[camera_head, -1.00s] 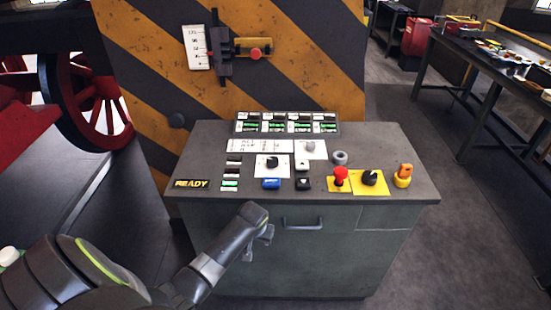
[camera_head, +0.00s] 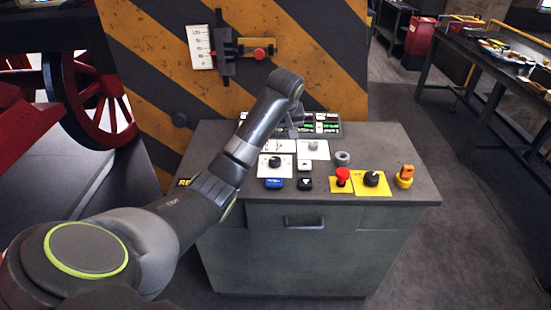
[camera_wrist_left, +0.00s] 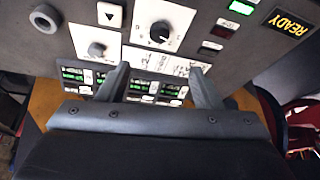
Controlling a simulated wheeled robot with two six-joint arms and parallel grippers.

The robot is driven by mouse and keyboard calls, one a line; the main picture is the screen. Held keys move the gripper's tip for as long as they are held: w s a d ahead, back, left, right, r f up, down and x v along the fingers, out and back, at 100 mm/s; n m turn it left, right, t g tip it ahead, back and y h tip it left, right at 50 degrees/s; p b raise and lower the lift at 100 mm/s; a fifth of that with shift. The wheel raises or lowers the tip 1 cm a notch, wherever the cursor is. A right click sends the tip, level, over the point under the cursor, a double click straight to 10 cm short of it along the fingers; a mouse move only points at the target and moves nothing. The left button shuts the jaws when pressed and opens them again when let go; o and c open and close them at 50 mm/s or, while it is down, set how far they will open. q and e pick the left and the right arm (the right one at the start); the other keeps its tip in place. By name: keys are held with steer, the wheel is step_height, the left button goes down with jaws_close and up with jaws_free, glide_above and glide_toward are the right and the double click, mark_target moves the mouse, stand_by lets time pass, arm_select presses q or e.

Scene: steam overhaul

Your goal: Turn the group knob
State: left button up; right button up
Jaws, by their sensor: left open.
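The control desk carries several knobs, and I cannot read which one is labelled group. A black knob on a white plate (camera_head: 275,161) shows with a dial scale in the left wrist view (camera_wrist_left: 160,32). A grey knob on a white plate (camera_head: 313,147) also shows in the left wrist view (camera_wrist_left: 97,48). Another black knob sits on a yellow plate (camera_head: 371,178). My left gripper (camera_head: 293,130) is above the back of the desk, beside the grey knob and touching no knob that I can see. Its two fingers (camera_wrist_left: 160,84) are apart with nothing between them. My right gripper is out of view.
The desk (camera_head: 415,188) also holds a red mushroom button (camera_head: 343,176), an orange key-like switch (camera_head: 405,176), a grey ring (camera_head: 342,158) and a blue button (camera_head: 274,183). Green-lit displays (camera_wrist_left: 150,88) line its back. A striped panel (camera_head: 165,60) stands behind.

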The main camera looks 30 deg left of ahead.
arm_select(q)
steer(key=p, duration=0.2)
glide_toward(275, 160)
steer(key=x, duration=0.6)
steer(key=shift+w+a+f, duration=0.1)
steer(key=shift+w+f, duration=0.15)
steer(key=shift+f, duration=0.05)
steer(key=shift+b+x, duration=0.35)
steer(key=shift+x, duration=0.7)
steer(key=c, duration=1)
